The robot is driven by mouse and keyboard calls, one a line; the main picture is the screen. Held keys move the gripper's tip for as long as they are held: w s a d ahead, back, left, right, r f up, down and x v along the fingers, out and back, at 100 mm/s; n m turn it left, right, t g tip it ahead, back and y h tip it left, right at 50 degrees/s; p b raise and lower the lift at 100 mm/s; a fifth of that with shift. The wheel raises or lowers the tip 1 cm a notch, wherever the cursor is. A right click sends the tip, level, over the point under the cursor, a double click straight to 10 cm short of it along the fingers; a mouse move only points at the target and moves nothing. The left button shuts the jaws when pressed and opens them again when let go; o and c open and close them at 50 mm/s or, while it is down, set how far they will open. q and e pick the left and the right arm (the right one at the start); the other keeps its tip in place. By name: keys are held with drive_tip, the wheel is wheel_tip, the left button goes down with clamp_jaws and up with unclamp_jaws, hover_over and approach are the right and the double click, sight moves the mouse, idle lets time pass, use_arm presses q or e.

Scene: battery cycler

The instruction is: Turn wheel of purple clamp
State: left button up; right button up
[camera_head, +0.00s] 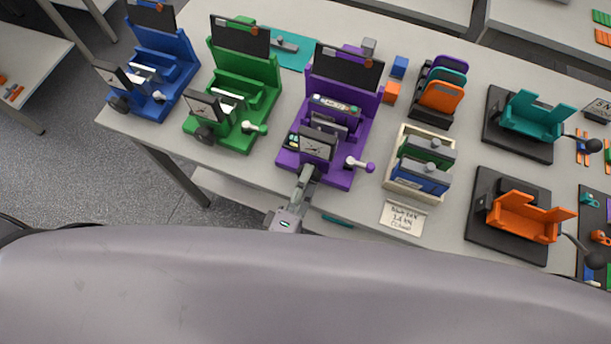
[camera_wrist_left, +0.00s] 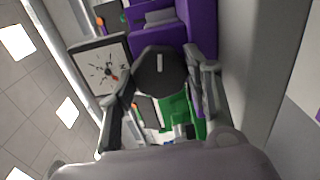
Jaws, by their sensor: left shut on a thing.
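The purple clamp (camera_head: 350,110) stands on the table in the middle of the head view, with a dark back plate, a dial gauge (camera_head: 317,146) at its front and a purple-knobbed lever at its right. My left gripper (camera_head: 306,176) reaches up to the clamp's front below the gauge. In the left wrist view, the dark round wheel (camera_wrist_left: 160,72) with a light mark sits between the fingers of my left gripper (camera_wrist_left: 158,98), which is shut on it. The gauge (camera_wrist_left: 103,72) shows beside it. The wheel is hidden in the head view. My right gripper is not in view.
A green clamp (camera_head: 246,75) and a blue clamp (camera_head: 175,55) stand to the left. A wooden box (camera_head: 392,180) with green and blue blocks, a paper label (camera_head: 402,217) and an orange fixture (camera_head: 520,215) stand to the right. My grey body covers the bottom of the view.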

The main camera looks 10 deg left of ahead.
use_arm(q)
drive_tip(key=m+p, duration=0.2)
drive_tip(key=m, duration=0.3)
drive_tip(key=shift+m, duration=0.3)
drive_tip(key=m+p, duration=0.2)
drive_tip(key=m, duration=0.3)
drive_tip(key=m+p, duration=0.1)
drive_tip(key=m, duration=0.4)
drive_tip(key=shift+m, duration=0.4)
drive_tip(key=m, duration=0.4)
drive_tip(key=shift+f+m+p, duration=0.1)
drive_tip(key=shift+m+p, duration=0.3)
drive_tip(key=o, duration=1.2)
drive_tip(key=shift+c, duration=0.2)
